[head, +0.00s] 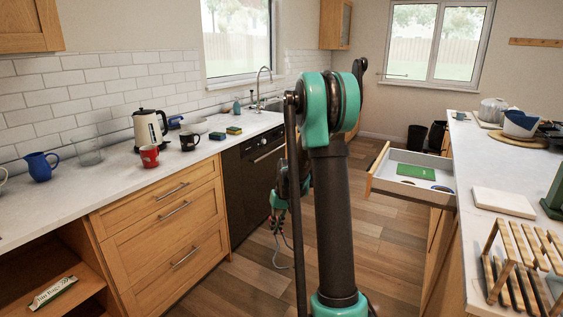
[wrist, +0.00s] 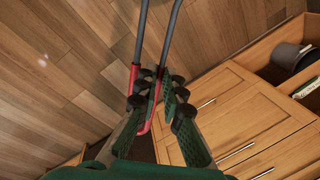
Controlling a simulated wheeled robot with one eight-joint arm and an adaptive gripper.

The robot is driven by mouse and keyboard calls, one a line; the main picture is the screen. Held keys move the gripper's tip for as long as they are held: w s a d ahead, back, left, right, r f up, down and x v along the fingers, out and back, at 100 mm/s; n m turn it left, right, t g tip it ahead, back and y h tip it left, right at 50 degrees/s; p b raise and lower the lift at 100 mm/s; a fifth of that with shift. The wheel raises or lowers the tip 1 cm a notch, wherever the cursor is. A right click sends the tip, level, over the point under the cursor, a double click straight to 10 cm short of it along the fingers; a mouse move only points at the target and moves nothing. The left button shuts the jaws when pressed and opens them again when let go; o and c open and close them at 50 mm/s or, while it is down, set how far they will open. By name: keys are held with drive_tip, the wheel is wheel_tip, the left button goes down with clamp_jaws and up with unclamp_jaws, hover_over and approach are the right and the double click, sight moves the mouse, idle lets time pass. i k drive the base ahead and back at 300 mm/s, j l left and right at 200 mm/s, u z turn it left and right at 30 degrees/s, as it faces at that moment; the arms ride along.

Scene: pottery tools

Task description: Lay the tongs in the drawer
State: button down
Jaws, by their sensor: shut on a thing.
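The tongs (wrist: 143,50), with grey arms and red grips, show in the wrist view. My gripper (wrist: 156,95) is shut on them at the red part, and their grey arms reach past the top edge of the picture. The tongs hang over the wooden floor. In the head view I cannot make out the tongs, as my own arm covers much of the middle. The open drawer (head: 379,171) juts from the right counter, with a wooden front and white inside.
The left counter (head: 107,169) holds a blue jug (head: 40,166), a kettle (head: 149,129) and mugs. A white board (head: 503,202) and a slatted wooden rack (head: 515,262) stand on the right counter. Floor is free between the counters.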

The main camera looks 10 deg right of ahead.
sight(425, 181)
drive_tip(key=i+j+z, duration=0.2)
drive_tip(key=z, duration=0.2)
drive_tip(key=i+j+z, duration=0.2)
drive_tip(key=z, duration=0.25)
drive_tip(key=i+j+z, duration=0.15)
drive_tip(key=j+z, duration=0.25)
drive_tip(key=i+j+z, duration=0.1)
drive_tip(key=j+z, duration=0.2)
drive_tip(key=z, duration=0.15)
